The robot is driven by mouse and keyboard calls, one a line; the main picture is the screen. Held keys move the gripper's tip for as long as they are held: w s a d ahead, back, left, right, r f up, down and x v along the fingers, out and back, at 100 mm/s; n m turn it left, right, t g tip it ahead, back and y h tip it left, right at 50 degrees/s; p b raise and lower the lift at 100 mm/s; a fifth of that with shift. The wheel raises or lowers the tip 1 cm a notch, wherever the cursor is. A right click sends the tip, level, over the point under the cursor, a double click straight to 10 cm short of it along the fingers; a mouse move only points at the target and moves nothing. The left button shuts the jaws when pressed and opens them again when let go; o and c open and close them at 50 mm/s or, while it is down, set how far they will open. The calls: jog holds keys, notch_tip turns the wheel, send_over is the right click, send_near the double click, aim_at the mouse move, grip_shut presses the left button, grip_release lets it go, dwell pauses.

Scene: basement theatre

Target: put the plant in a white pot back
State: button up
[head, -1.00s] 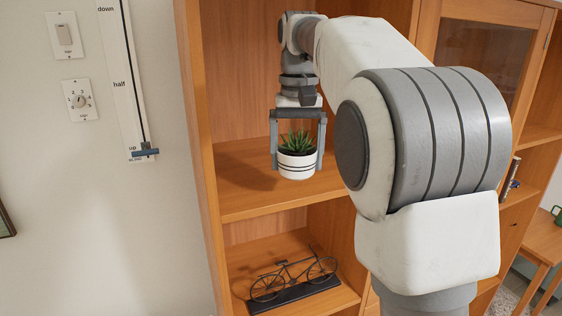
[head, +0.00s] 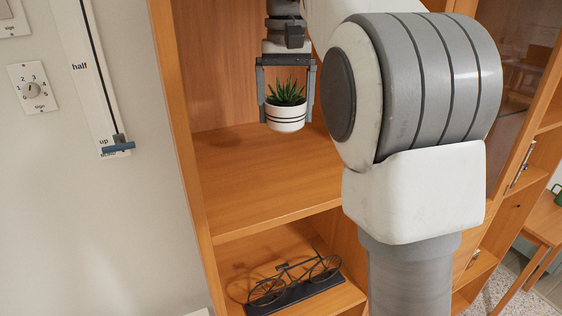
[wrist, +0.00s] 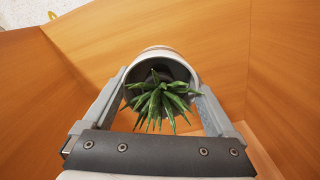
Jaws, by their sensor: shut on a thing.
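The plant in a white pot (head: 286,116) has spiky green leaves and dark stripes around the pot. My gripper (head: 286,112) is shut on the pot, one finger on each side, and points down. The pot is upright and appears held above the shelf board (head: 262,175) of the wooden bookcase. In the wrist view the plant (wrist: 162,100) sits between the two fingers (wrist: 160,95), with leaves toward the camera. The pot's underside is hidden there.
A black bicycle figure (head: 294,284) stands on the shelf below. The bookcase's left side panel (head: 180,150) borders the space. A wall slider (head: 116,146) and a dial plate (head: 33,88) are on the left wall. The shelf board in front of the pot is clear.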

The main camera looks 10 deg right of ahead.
jog(key=shift+w+r, duration=0.1)
jog(key=shift+w, duration=0.05)
jog(key=shift+f, duration=0.2)
jog(key=shift+f+b, duration=0.3)
jog(key=shift+f, duration=4.45)
jog(key=shift+f, duration=0.15)
jog(key=o, duration=1.5)
notch_tip(320, 180, up, 12)
jog(key=shift+r+p, duration=0.15)
jog(key=shift+p, duration=0.3)
